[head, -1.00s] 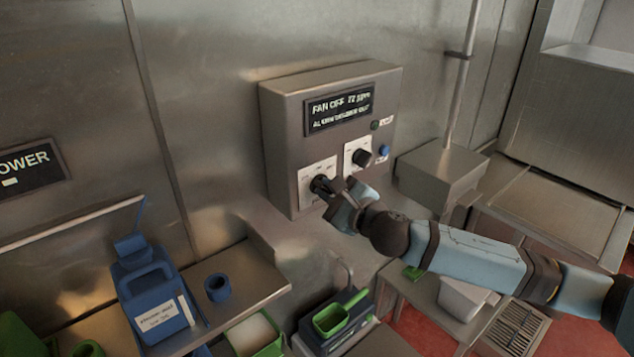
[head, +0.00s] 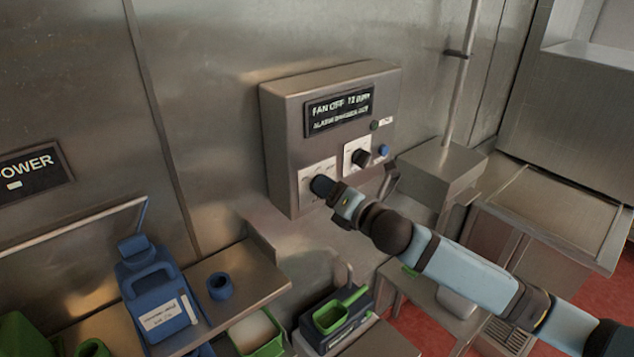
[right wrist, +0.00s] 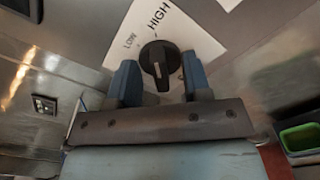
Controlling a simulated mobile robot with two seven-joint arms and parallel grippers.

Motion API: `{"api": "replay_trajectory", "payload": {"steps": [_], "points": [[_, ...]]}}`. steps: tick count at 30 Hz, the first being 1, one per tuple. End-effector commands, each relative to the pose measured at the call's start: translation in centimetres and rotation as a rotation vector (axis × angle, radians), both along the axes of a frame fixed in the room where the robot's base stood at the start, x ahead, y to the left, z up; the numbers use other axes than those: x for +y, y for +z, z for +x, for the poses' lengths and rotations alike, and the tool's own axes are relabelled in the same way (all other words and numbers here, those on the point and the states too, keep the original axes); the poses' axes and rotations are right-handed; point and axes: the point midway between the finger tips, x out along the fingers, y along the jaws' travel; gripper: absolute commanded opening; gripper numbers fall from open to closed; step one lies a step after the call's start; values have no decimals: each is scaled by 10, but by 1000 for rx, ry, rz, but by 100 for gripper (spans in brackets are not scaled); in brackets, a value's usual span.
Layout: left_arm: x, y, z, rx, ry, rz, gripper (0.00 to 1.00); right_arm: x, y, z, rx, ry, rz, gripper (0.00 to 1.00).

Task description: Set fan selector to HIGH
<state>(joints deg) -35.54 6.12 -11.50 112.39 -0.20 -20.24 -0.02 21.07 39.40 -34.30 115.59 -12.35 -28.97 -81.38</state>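The fan selector (right wrist: 160,62) is a black round knob with a raised ridge, on a white label plate (right wrist: 205,45) printed LOW and HIGH. The ridge runs roughly up and down in the right wrist view, with a small pale mark on it. My right gripper (right wrist: 160,75) has its two blue fingers on either side of the knob, apart, and contact is not clear. In the head view my right gripper (head: 322,187) hides this knob at the control box's lower left. The box display (head: 340,111) reads FAN OFF on its top line. My left gripper is not in view.
The control box (head: 280,140) also bears a second black knob (head: 361,157), a green light (head: 374,125) and a blue button (head: 383,150). A shelf (head: 262,275) with a blue jug (head: 160,300) and blue ring (head: 220,286) lies at lower left. A green scoop (head: 335,315) lies below.

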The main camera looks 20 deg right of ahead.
Motion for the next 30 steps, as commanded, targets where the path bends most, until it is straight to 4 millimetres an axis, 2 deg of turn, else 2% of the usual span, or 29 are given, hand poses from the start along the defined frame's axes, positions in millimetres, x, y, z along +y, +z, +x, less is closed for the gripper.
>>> {"api": "replay_trajectory", "payload": {"steps": [7,21,30], "points": [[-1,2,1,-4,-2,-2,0,-2,0,-7,0,1,-2,45],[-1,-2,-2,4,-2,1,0,-21,-1,-59,-1,1,-4,45],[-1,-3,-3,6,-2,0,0,-23,0,-66,-1,1,-3,45]]}}
